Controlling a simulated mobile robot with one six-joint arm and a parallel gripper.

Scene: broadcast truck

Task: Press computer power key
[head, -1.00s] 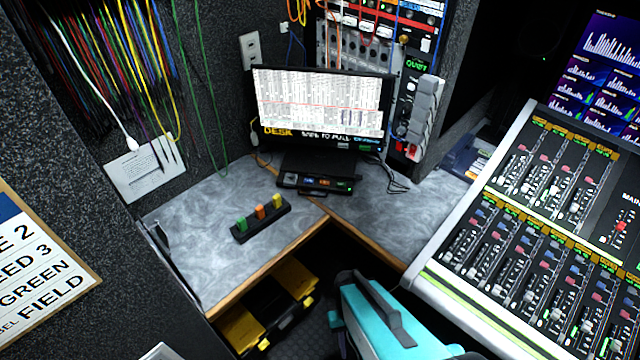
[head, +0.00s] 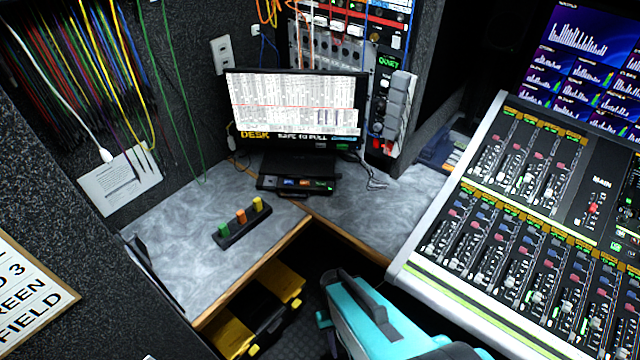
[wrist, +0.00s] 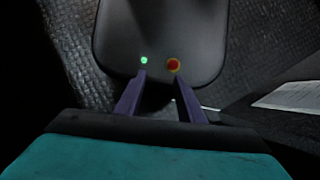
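A small black computer unit (head: 268,183) sits on the grey desk under the monitor (head: 295,105). Its front has small blue and orange lit displays and a green light near its right end. I cannot tell a power key apart at this size. My gripper (wrist: 159,78) shows in the wrist view with two purple fingers apart and nothing between them. Its fingertips are over dark floor and a dark rounded body, with no computer in that view. In the head view my teal arm is low in front of the desk; its fingers are hidden.
A black holder with green, orange and yellow pieces (head: 240,222) stands on the left desk wing (head: 185,250). A mixing console (head: 480,255) fills the right. Yellow-and-black cases (head: 262,315) sit below the desk. Cables hang at left and beside the monitor.

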